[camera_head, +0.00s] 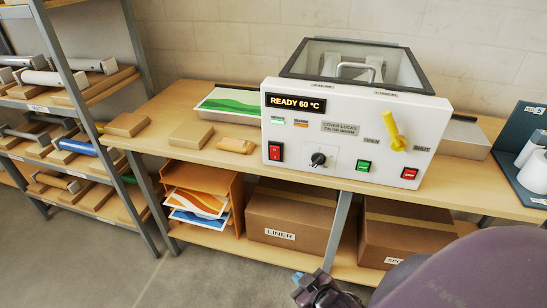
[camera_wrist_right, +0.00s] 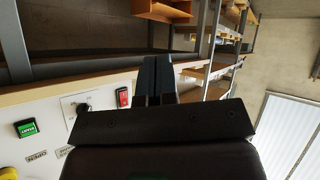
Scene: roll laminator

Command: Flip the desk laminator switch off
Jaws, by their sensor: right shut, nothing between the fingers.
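The desk laminator (camera_head: 340,130) is a white box on the wooden bench. Its display (camera_head: 295,103) reads "READY 60 °C". A red rocker switch (camera_head: 275,151) sits at the lower left of its front panel; which way it is tipped is too small to tell. The switch also shows in the right wrist view (camera_wrist_right: 123,97), just left of my fingers. My right gripper (camera_head: 299,281) is shut and empty, low in front of the bench and apart from the panel. My left gripper is out of view.
The panel also has a black knob (camera_head: 318,159), a green button (camera_head: 364,166), a red button (camera_head: 410,173) and a yellow lever (camera_head: 393,130). Wooden blocks (camera_head: 190,134) lie left of the laminator. A shelf rack (camera_head: 100,125) stands at left. Boxes (camera_head: 295,215) sit below the bench.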

